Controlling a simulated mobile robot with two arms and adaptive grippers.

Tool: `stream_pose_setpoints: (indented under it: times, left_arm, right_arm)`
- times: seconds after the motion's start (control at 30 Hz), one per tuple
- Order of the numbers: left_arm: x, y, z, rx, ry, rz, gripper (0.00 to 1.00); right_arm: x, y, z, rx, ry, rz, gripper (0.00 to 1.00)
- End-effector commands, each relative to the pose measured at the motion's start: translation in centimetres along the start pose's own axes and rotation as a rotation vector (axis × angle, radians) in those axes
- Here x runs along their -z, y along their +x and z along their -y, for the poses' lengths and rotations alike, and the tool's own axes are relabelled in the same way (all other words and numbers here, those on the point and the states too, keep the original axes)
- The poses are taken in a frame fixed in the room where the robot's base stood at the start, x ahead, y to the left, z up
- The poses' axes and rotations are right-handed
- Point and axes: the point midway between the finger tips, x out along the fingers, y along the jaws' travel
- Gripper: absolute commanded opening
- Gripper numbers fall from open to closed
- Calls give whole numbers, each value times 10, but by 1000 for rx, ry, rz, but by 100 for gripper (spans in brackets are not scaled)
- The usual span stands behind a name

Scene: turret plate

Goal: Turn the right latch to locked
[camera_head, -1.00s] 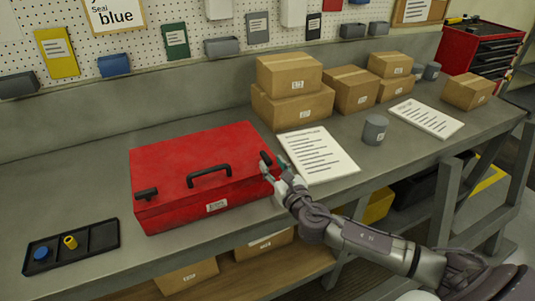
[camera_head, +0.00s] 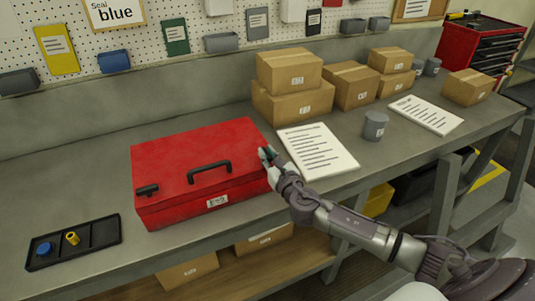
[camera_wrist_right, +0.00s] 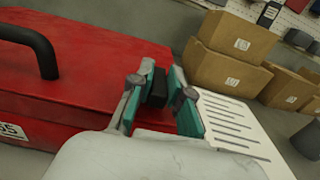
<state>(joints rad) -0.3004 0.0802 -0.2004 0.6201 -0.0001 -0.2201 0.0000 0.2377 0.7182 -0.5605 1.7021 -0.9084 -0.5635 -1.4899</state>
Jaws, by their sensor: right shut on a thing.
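The red case (camera_head: 160,165) lies shut on the bench with a black handle (camera_head: 209,171) in the middle of its lid. The left latch (camera_head: 147,190) is a small black bar lying sideways at the front left edge. My right gripper (camera_head: 270,156) is at the case's right end, shut on the right latch. In the right wrist view the black right latch (camera_wrist_right: 158,88) stands between the two green-padded fingertips (camera_wrist_right: 158,98). In the head view the fingers mostly hide this latch, so its exact angle is hard to tell. My left gripper is out of view.
A black tray (camera_head: 105,232) with a blue cap (camera_head: 43,249) and a yellow ring (camera_head: 72,239) lies left of the case. A white sheet (camera_head: 318,149) lies just right of my gripper. Cardboard boxes (camera_head: 292,105) and a grey cup (camera_head: 375,125) stand behind.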

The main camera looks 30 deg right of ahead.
Motion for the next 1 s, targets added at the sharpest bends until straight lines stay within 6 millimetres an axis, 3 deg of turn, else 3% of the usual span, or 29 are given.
stream_pose_setpoints:
  times: [0.47,0.7,1.0]
  left_arm:
    - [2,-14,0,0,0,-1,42]
    - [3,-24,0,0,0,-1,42]
    - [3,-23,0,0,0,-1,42]
  right_arm:
    - [-2,0,-4,127,6,-1,0]
    - [-2,1,-7,328,7,-1,0]
    - [0,3,-10,601,5,-1,0]
